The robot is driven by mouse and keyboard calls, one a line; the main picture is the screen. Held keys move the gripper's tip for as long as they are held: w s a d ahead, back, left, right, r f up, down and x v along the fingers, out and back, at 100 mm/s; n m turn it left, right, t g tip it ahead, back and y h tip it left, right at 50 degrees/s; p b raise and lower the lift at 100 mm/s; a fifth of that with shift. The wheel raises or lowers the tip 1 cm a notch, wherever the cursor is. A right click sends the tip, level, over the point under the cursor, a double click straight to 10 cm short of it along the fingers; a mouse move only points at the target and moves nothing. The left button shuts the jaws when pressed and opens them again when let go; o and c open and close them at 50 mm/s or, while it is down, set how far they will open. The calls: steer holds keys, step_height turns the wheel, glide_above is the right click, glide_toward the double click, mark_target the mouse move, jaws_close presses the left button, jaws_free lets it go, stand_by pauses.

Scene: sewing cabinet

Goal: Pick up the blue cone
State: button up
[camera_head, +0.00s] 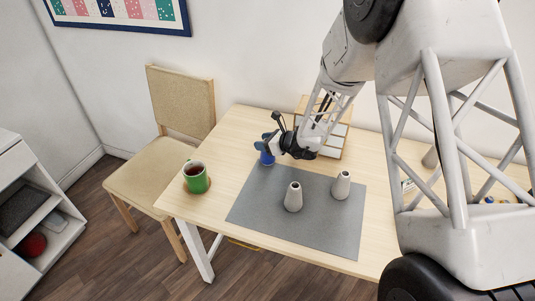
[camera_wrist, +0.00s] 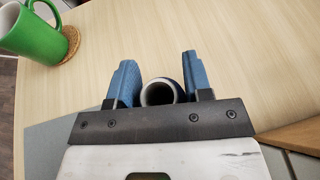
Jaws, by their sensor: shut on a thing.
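The blue cone (camera_head: 267,158) is at the far left corner of the grey mat, directly below my gripper (camera_head: 271,142). In the wrist view my gripper (camera_wrist: 161,68) has its two blue fingers on either side of the cone (camera_wrist: 158,92), whose pale, hollow round end and dark blue rim face the camera. My gripper is shut on the cone. Part of the cone is hidden by the fingers and the gripper's dark base. I cannot tell whether the cone touches the table.
Two grey cones (camera_head: 293,197) (camera_head: 341,186) stand on the grey mat (camera_head: 265,215). A green mug (camera_head: 196,181) sits on a round coaster at the table's left end. A small wooden drawer unit (camera_head: 334,140) stands behind my gripper. A chair (camera_head: 180,110) is at the left.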

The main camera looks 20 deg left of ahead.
steer(key=shift+c, duration=1.1)
steer(key=shift+r, duration=0.1)
steer(key=shift+r, duration=4.9)
